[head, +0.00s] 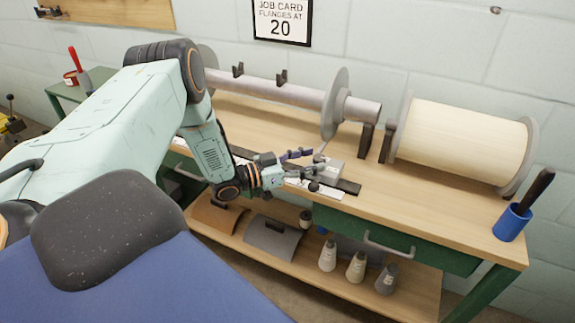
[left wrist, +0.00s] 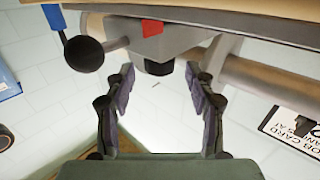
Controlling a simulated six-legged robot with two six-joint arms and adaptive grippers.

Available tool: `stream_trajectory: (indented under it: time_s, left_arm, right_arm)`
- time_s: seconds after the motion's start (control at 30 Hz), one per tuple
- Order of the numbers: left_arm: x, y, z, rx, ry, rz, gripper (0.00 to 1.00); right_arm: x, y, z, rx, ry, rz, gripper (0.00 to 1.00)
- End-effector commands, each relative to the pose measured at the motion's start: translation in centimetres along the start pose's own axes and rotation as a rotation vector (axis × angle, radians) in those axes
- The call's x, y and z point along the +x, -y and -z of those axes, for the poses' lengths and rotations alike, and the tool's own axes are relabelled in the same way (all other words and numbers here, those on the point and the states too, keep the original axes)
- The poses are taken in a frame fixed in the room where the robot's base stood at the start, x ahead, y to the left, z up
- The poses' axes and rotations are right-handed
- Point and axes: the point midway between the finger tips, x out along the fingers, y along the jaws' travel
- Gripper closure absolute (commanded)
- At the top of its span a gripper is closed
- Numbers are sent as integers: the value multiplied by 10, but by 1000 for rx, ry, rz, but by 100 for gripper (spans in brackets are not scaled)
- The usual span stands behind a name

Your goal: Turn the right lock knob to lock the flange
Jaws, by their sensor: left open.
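My left gripper (head: 305,169) is open beside a grey block (head: 329,172) on the dark rail at the bench's front edge. A black ball (head: 313,186) on a short shaft sticks out from the block. In the left wrist view, a short dark knob (left wrist: 158,67) on the block lies ahead, between the open fingers of my gripper (left wrist: 164,80), with no clear contact. The black ball (left wrist: 84,53) is left of the fingers there. I cannot tell which is the lock knob. The right flange (head: 335,104) is a grey disc on the beam tube (head: 265,88). My right gripper is out of view.
A cream-wound roll (head: 460,143) stands at the bench's right, with a blue cup (head: 512,222) in front. Dark upright supports (head: 366,140) stand between roll and beam. The lower shelf holds several cones (head: 356,267) and curved plates. Bench top right of the block is clear.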

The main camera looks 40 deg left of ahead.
Motion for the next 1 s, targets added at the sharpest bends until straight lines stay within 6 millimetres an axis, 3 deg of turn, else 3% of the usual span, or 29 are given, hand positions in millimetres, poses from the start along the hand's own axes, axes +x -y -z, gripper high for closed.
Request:
stream_trajectory:
  time_s: [0.2, 0.5, 1.0]
  left_arm:
    - [-42, 2, 1, -1, -3, 6, 45]
    - [-81, 1, 1, 0, -3, 3, 45]
    - [-91, 0, 0, 1, -1, -1, 45]
  right_arm:
    - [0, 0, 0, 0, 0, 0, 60]
    - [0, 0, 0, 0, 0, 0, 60]
    - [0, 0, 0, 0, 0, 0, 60]
